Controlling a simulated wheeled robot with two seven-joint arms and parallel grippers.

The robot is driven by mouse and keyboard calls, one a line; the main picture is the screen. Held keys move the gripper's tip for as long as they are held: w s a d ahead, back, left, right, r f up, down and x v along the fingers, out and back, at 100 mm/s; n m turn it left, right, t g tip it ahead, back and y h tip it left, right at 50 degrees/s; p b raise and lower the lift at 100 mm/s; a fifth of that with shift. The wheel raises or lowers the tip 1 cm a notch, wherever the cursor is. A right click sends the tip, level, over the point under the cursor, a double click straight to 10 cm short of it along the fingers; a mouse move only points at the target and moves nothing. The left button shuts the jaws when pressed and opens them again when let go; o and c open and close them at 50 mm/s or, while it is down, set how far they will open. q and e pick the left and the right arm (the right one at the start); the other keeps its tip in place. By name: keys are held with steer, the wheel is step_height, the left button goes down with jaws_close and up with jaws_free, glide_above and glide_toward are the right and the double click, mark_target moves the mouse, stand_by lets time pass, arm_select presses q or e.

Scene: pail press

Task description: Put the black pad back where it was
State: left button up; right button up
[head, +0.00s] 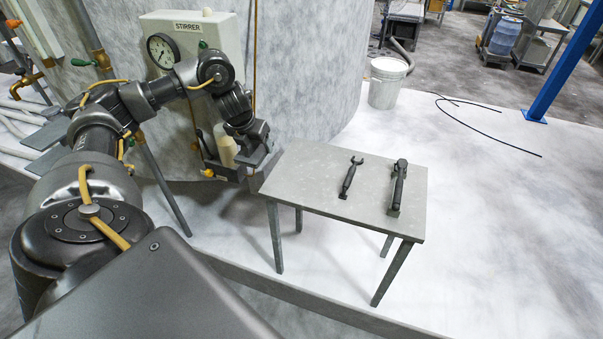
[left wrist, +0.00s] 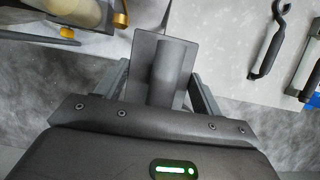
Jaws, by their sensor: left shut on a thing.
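The black pad (left wrist: 178,52) shows in the left wrist view as a flat dark plate with a raised grip. My left gripper (left wrist: 162,88) is shut on that grip, a finger on each side. In the head view my left gripper (head: 250,165) is at the left end of the small grey table (head: 310,170), beside the stirrer post. The pad is mostly hidden there by the gripper. I cannot tell whether it touches the table. My right gripper is not in view.
On the table lie a black wrench-like tool (head: 350,178) and a second black-handled tool (head: 397,187). A white box marked STIRRER (head: 192,42) with a gauge (head: 162,51) is behind my arm. A white pail (head: 386,84) stands beyond the table. The table's front left is bare.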

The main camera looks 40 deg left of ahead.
arm_select(q)
steer(key=w+d+f+p, duration=0.1)
steer(key=w+d+f, duration=0.3)
steer(key=w+d, duration=0.25)
steer(key=b, duration=0.2)
glide_above(304, 174)
steer(key=s, duration=0.2)
steer(key=f, duration=0.5)
steer(key=shift+w+f, duration=0.2)
steer(key=f+b, duration=0.1)
steer(key=f, duration=0.2)
steer(key=shift+w+d+f+b, duration=0.15)
steer(key=shift+d+f+b, duration=0.05)
steer(key=shift+b, duration=0.15)
steer(key=shift+f, duration=0.2)
steer(key=shift+a, duration=0.1)
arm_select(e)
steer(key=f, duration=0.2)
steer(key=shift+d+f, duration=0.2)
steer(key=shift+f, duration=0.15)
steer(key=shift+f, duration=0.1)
arm_select(q)
steer(key=o, duration=0.9)
steer(key=shift+f, duration=0.1)
steer(key=shift+o, duration=0.2)
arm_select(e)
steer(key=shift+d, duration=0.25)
